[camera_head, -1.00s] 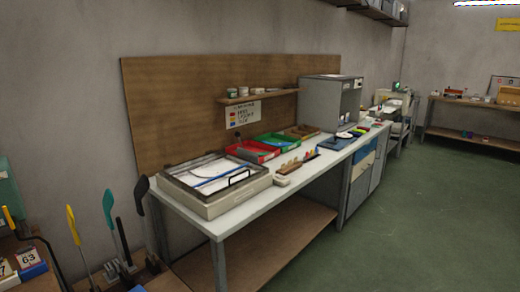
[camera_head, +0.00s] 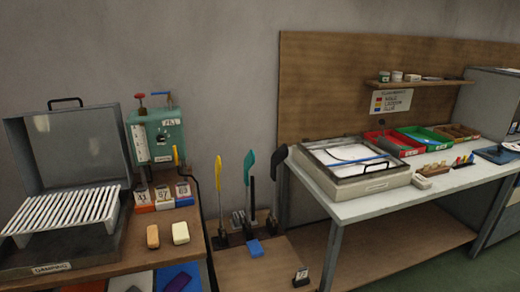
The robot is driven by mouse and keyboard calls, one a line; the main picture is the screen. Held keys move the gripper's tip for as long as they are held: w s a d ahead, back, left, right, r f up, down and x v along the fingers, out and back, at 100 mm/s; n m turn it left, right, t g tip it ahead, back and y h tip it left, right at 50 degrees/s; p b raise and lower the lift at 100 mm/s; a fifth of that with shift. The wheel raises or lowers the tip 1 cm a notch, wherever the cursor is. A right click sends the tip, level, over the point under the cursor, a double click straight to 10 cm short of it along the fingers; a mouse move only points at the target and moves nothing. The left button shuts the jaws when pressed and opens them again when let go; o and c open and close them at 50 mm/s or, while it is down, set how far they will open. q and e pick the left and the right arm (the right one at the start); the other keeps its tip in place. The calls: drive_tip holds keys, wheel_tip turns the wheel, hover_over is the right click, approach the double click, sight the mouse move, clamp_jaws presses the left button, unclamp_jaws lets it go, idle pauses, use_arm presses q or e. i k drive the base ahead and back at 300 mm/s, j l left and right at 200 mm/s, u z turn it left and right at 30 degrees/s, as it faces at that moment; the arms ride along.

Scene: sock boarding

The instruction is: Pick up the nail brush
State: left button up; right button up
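I cannot tell for sure which thing is the nail brush. On the left bench, a small orange-brown block (camera_head: 153,237) lies beside a cream block (camera_head: 180,233), in front of the number cards; bristles cannot be made out on either. A small blue block (camera_head: 255,248) lies on the low wooden board. Neither of my grippers is in view.
A dark open-lidded box with a slatted white rack (camera_head: 68,210) stands on the left bench, with a green machine (camera_head: 158,138) behind. Upright tools with yellow (camera_head: 219,170), teal and black tops stand between the benches. A glass-topped frame box (camera_head: 355,165) sits on the white table (camera_head: 370,207).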

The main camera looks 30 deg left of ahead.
sight(153, 236)
drive_tip(key=u, duration=1.8)
drive_tip(key=l, duration=0.1)
drive_tip(key=i, duration=0.05)
